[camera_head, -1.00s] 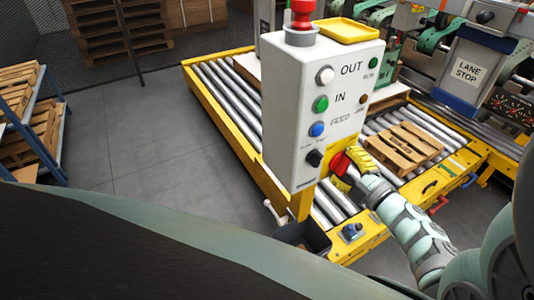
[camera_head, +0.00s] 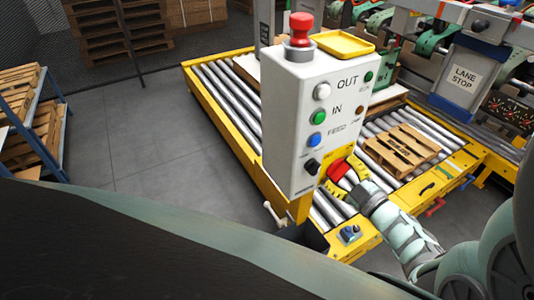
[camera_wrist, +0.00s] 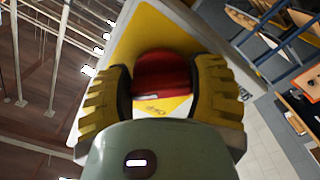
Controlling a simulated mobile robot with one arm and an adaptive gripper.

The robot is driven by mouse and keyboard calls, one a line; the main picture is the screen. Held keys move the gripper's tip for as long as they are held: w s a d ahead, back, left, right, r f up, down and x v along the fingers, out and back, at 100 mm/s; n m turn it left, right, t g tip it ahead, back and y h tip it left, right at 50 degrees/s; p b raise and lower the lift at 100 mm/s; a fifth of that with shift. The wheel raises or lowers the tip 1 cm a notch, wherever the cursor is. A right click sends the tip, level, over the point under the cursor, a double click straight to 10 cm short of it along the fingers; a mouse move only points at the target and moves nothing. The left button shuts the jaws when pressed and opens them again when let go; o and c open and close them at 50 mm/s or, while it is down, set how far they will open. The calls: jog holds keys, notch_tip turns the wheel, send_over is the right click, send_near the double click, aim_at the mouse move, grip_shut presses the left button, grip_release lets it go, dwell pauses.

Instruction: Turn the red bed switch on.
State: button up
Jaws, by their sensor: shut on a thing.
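The red bed switch (camera_head: 338,169) is a red knob on the right side of the grey control box (camera_head: 290,125). In the wrist view the red knob (camera_wrist: 163,72) stands out from a yellow plate (camera_wrist: 145,35). My gripper (camera_head: 345,176) has yellow ribbed fingers, one above and one below the knob in the head view. In the wrist view my gripper (camera_wrist: 162,88) has one finger on each side of the knob, shut on it. The fingers hide the knob's sides, and I cannot read its setting.
The box front carries white, green and blue buttons and a black knob (camera_head: 312,166). A red mushroom button (camera_head: 301,27) and a yellow tray (camera_head: 343,44) sit on top. Behind is a roller conveyor (camera_head: 225,98) with a wooden pallet (camera_head: 402,148). Open floor (camera_head: 150,150) lies left.

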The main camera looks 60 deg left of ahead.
jog(key=o, duration=1.2)
jog(key=shift+d, duration=0.1)
jog(key=d, duration=1.1)
jog(key=shift+s+d, duration=0.4)
jog(key=shift+s, duration=0.05)
